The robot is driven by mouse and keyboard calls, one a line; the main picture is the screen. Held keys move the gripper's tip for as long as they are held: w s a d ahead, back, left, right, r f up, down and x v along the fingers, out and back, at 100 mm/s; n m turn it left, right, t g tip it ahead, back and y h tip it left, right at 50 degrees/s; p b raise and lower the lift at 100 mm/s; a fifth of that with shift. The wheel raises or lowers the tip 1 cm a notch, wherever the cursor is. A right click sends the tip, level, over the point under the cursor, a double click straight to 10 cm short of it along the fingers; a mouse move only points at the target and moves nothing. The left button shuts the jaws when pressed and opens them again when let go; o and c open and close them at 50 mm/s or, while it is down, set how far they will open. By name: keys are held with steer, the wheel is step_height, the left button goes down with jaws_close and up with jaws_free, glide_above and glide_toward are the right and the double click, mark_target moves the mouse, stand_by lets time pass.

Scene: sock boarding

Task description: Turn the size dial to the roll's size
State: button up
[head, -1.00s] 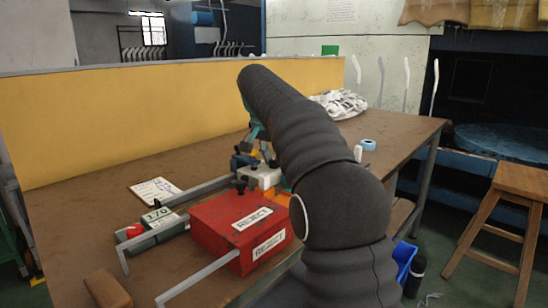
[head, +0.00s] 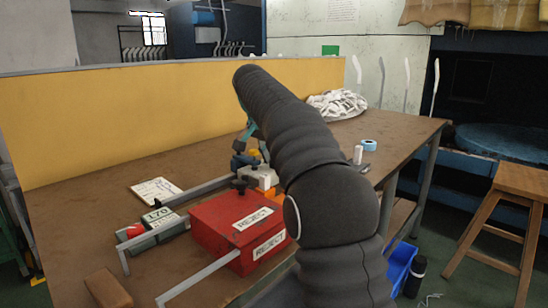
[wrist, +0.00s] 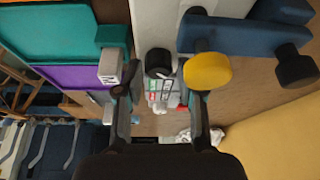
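My gripper (wrist: 160,82) is open, with two dark fingers spread apart in the wrist view. A black knob (wrist: 158,62) shows between the fingertips, seemingly beyond them. A yellow knob (wrist: 207,70) is beside the right finger, partly overlapped by it; I cannot tell whether they touch. It also shows in the head view (head: 253,154) among blue and white blocks. Which knob is the size dial is unclear, and no markings are legible. A counter box (head: 160,214) reads 170. A small white roll (head: 358,154) stands near the table's right edge. My arm hides most of the fixture's right side.
A red REJECT box (head: 240,221) stands in front of the fixture, with metal bars beside it. A written card (head: 156,190) lies behind the counter. A blue tape ring (head: 369,145) and a white heap (head: 337,105) are to the right. A yellow partition (head: 110,127) closes the back.

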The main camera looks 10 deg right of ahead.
steer(key=v, duration=1.2)
stand_by(0.3)
stand_by(0.3)
